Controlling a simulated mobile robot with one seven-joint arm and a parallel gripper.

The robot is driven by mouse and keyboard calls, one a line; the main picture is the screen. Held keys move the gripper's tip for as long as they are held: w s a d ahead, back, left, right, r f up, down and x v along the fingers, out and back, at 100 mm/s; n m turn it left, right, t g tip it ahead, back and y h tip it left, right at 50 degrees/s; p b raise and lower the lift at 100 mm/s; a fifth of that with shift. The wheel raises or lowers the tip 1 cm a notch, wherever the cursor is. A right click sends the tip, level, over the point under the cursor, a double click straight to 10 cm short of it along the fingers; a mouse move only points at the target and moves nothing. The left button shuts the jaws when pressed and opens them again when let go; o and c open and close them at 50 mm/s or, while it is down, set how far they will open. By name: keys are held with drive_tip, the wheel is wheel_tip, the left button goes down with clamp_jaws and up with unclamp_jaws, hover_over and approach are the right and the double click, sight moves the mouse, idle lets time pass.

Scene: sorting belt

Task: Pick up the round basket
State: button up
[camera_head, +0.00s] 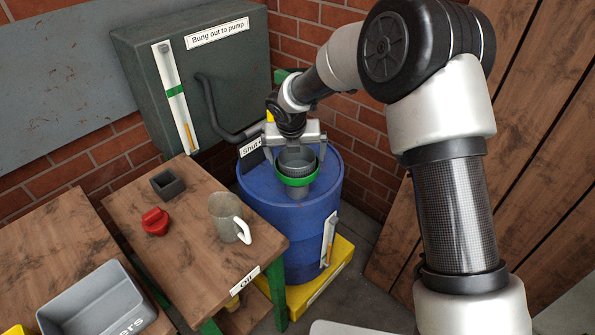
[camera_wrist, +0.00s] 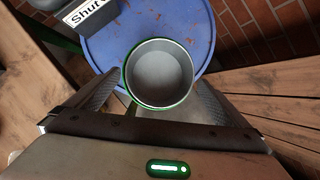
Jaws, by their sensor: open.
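The round basket (camera_head: 297,163) is a grey, open-topped cup shape. It sits in a green-rimmed funnel (camera_head: 297,182) on top of a blue drum (camera_head: 262,205). In the wrist view the basket (camera_wrist: 160,75) shows from above as a grey round opening inside a green ring, and it looks empty. My gripper (camera_head: 297,143) is above and just behind the basket in the head view. In the wrist view its two fingers (camera_wrist: 160,85) are spread on the left and right of the basket, open, with nothing held. Whether either finger touches the basket cannot be told.
A wooden table (camera_head: 180,235) with a mug (camera_head: 228,218), a red part (camera_head: 155,221) and a small dark box (camera_head: 167,184) is left of the drum. A dark tank (camera_head: 195,75) with a bent pipe (camera_head: 222,110) and a "Shut" sign (camera_head: 250,149) stand close behind. Brick wall is behind.

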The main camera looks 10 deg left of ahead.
drive_tip(key=shift+w+f, duration=0.15)
drive_tip(key=shift+f, duration=0.25)
drive_tip(key=shift+r, duration=0.1)
drive_tip(key=c, duration=1.4)
